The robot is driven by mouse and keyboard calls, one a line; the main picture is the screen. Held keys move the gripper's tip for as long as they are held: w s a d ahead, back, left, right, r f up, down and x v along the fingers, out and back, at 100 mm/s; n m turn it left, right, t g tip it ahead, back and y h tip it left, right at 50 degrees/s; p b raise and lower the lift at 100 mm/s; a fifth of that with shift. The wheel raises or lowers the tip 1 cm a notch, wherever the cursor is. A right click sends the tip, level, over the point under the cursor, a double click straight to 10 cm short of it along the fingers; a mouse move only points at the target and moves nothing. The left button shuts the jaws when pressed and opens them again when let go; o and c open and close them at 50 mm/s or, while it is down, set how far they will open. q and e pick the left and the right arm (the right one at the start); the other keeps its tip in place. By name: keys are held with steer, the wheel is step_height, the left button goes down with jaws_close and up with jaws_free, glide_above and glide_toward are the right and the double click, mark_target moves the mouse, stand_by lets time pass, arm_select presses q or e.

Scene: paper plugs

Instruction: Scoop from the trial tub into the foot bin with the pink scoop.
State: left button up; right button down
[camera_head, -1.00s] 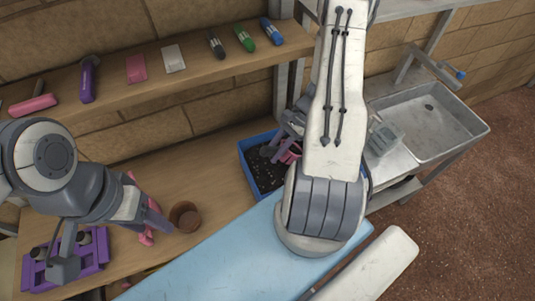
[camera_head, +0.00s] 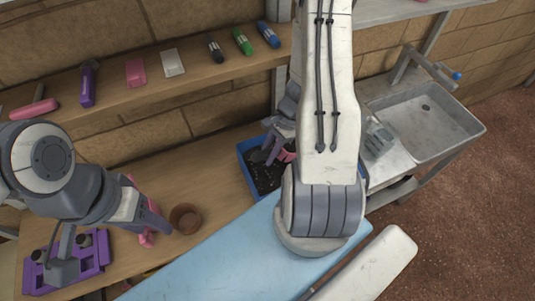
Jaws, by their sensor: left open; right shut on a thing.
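A blue tub (camera_head: 247,161) with dark soil stands on the wooden bench, right of centre; I take it for the trial tub. My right gripper (camera_head: 272,158) is over the tub, shut on the pink scoop (camera_head: 287,156). The scoop is mostly hidden by the gripper and arm, so I cannot tell if it touches the soil or holds any. My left gripper (camera_head: 112,248) is open over the front left of the bench, beside a pink thing (camera_head: 146,238). I cannot make out the foot bin.
A brown pot (camera_head: 185,219) stands on the bench near my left gripper. A purple rack (camera_head: 95,268) is at the front left. A shelf (camera_head: 120,90) with several markers and small tools runs behind. A grey sink (camera_head: 432,122) is at the right.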

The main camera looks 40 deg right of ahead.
mark_target(259, 153)
step_height(259, 153, up, 4)
steer(key=shift+a+f+p, duration=0.1)
steer(key=shift+a+p, duration=0.05)
steer(key=shift+p, duration=1.1)
steer(key=shift+a+f+h+b, duration=0.25)
steer(key=shift+a+h+b, duration=0.5)
steer(key=shift+h+b, duration=0.2)
steer(key=shift+a+r+h, duration=0.15)
steer(key=shift+a+h, duration=0.35)
steer(key=shift+h, duration=0.35)
steer(key=shift+a+h, duration=0.1)
steer(key=shift+h, duration=0.2)
steer(key=shift+a+h, duration=0.15)
steer(key=shift+h, duration=0.15)
